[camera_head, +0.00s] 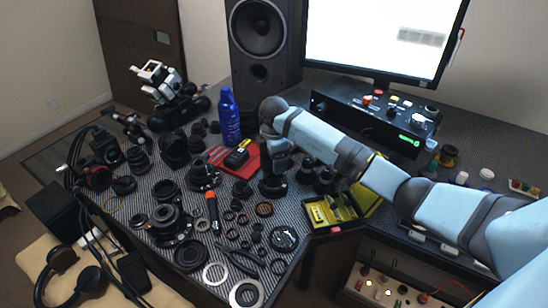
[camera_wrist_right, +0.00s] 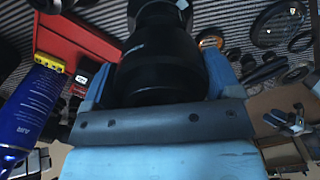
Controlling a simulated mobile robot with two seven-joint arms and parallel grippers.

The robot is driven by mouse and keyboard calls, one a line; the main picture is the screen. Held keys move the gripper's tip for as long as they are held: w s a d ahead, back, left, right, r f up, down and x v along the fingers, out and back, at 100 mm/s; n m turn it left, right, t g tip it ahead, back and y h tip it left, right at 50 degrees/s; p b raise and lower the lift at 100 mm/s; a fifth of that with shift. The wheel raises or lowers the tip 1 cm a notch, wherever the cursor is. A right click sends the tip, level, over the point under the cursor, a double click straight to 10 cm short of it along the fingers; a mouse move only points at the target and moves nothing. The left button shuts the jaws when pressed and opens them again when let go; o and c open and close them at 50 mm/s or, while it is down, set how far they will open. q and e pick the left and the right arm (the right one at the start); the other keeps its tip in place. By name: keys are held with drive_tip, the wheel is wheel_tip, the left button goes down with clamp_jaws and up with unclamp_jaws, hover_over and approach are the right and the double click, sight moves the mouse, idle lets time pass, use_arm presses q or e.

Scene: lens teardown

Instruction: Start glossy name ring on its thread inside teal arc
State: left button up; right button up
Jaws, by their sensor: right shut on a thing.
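My right gripper (camera_head: 278,160) points down over the middle of the workbench, above a black lens part (camera_head: 272,188). Any thread is hidden, and I cannot make out a teal arc in either view. My left gripper is not in view.
A red tray (camera_head: 218,158), a blue spray can (camera_head: 229,118) and a yellow case (camera_head: 330,210) stand close around the right gripper. Several lens rings and barrels crowd the bench to the left and front. A black control box (camera_head: 370,120) stands behind.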

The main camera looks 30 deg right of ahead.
drive_tip(key=shift+f+b, duration=1.3)
drive_tip(key=shift+f, duration=1.65)
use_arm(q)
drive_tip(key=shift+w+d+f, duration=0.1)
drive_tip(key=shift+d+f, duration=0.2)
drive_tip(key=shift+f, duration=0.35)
use_arm(e)
drive_tip(key=shift+f, duration=0.35)
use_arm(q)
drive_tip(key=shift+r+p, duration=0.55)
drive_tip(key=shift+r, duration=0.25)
use_arm(e)
drive_tip(key=shift+r, duration=0.3)
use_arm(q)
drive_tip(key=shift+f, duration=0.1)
use_arm(e)
drive_tip(key=shift+f, duration=0.45)
